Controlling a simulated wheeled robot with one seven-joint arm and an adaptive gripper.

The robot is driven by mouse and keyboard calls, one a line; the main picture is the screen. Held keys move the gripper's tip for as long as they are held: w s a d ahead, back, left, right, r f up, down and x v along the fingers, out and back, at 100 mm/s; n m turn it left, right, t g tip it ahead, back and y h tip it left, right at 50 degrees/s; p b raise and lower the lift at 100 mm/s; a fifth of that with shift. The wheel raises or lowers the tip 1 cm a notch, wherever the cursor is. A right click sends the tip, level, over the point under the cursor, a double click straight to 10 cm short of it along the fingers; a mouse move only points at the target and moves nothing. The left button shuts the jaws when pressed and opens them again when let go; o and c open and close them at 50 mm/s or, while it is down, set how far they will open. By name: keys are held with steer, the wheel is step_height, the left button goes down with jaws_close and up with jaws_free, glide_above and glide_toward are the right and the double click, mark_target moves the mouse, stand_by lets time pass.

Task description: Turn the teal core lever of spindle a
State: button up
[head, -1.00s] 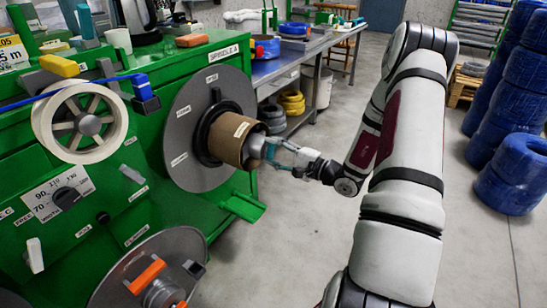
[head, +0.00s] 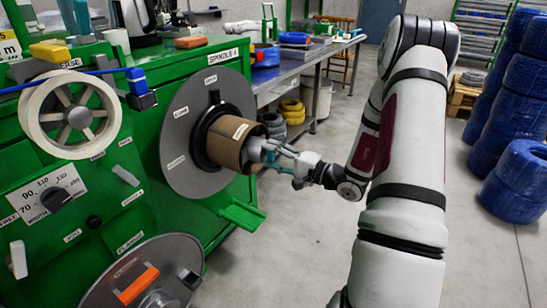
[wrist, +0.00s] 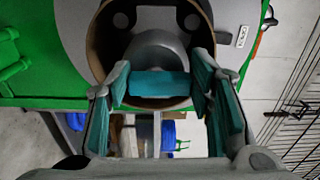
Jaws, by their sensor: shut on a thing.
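Spindle A is a grey disc (head: 182,150) on the green machine's side, with a brown cardboard core (head: 229,140) around its hub. In the wrist view the teal core lever (wrist: 158,84) crosses the front of the grey hub (wrist: 157,50), inside the open end of the cardboard core (wrist: 98,40). My gripper (head: 268,156) is at the core's mouth. In the wrist view my gripper (wrist: 160,92) has its teal-padded fingers on either side of the lever, shut on it at its ends. In the head view the lever is mostly hidden by my fingers.
A lower spindle with an orange lever (head: 139,284) sits below left. A green bracket (head: 242,214) juts out under the core. A white wheel (head: 72,114) and a dial (head: 55,198) are on the machine.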

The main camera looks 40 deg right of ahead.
steer(key=o, duration=1.2)
steer(key=shift+c, duration=0.2)
steer(key=shift+s, duration=0.15)
steer(key=v, duration=1.1)
steer(key=shift+s+d, duration=0.15)
steer(key=shift+s, duration=0.25)
